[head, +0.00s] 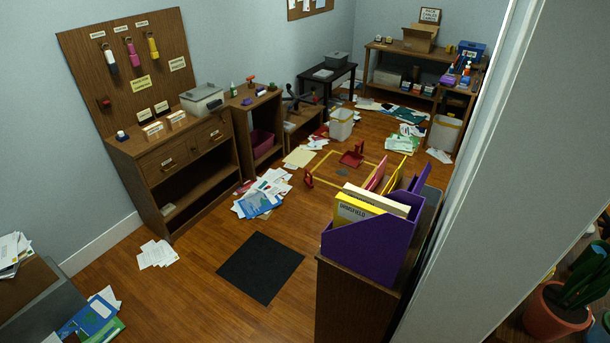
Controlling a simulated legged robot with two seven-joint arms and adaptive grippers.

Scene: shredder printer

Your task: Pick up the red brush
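Two small red items lie on the wood floor in the middle of the room, by a yellow taped outline (345,200). One red item (308,180) is at the left side of the outline and could be the brush. The other red item (352,158), at the far side of the outline, looks like a dustpan with a raised handle. Both are too small to tell for certain. Neither of my grippers is in view.
A purple file holder (372,245) stands on a brown cabinet (338,300) in the right foreground. A pale wall edge (500,200) rises at right. Scattered papers (262,195) cover parts of the floor. Bare floor surrounds a black mat (261,268). A wooden cabinet (180,195) stands left.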

